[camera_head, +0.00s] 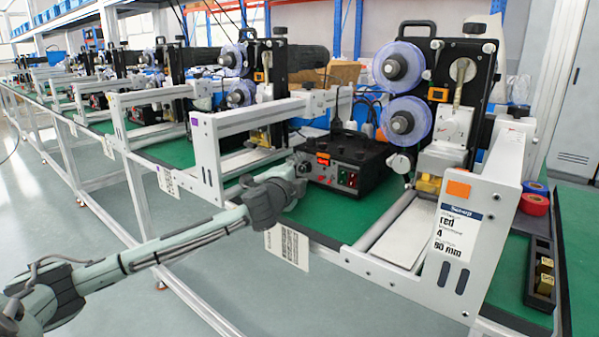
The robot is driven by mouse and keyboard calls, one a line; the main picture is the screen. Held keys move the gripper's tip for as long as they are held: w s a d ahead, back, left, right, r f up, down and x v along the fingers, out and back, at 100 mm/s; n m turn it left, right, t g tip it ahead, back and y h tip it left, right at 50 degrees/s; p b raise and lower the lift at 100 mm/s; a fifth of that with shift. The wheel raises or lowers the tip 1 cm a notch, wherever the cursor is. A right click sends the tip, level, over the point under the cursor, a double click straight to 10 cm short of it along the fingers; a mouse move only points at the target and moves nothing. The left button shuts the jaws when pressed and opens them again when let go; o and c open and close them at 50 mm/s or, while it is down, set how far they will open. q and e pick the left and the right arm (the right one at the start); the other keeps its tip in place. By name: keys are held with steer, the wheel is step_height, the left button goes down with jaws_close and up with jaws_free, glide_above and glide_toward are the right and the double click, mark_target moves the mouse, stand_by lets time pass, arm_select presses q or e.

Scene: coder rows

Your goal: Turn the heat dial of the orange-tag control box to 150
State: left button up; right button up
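The black control box (368,163) stands on the green bench top in the middle of the view. Its front has a small orange patch (323,158) and red and green parts (348,179) at the right. An orange tag (457,188) is on the white machine frame to the right of the box. My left gripper (303,168) is at the left end of the box's front face. Its fingers are too small and covered to show whether they are open or touching a dial. The heat dial and its setting cannot be made out. My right gripper is not in view.
A black tray (541,270) with brass-coloured blocks is at far right. Similar machines line the bench to the left. The floor in front is clear.

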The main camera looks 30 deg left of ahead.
arm_select(q)
steer(key=v, duration=1.2)
stand_by(0.5)
